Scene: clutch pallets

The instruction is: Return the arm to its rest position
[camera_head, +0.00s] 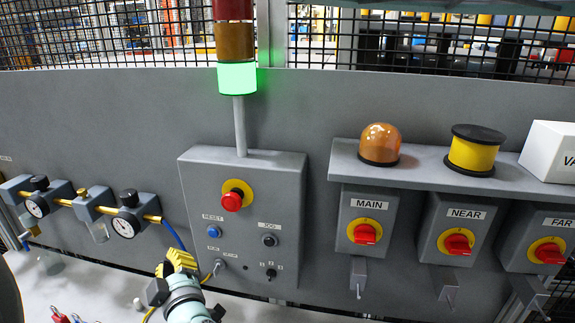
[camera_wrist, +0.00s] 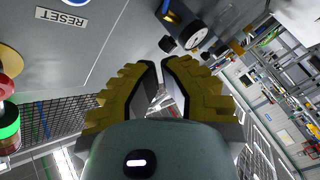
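My gripper (camera_head: 178,262) has yellow, black-lined fingers and shows at the bottom of the head view, in front of the lower left of the grey control box (camera_head: 290,190). In the wrist view the two fingers (camera_wrist: 159,66) stand close together, with a narrow gap between them. Nothing is held in the gap. My arm comes up from the bottom edge; most of it is out of view. I cannot tell whether the fingers touch the box or its key switch (camera_head: 219,266).
The box carries a red button (camera_head: 232,200), a blue reset button (camera_head: 213,231) and a lit green stack light (camera_head: 237,77). Gauges (camera_head: 123,227) sit left, and MAIN (camera_head: 365,234), NEAR (camera_head: 457,244) and FAR (camera_head: 548,253) switches right. A pale work surface (camera_head: 90,285) lies below.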

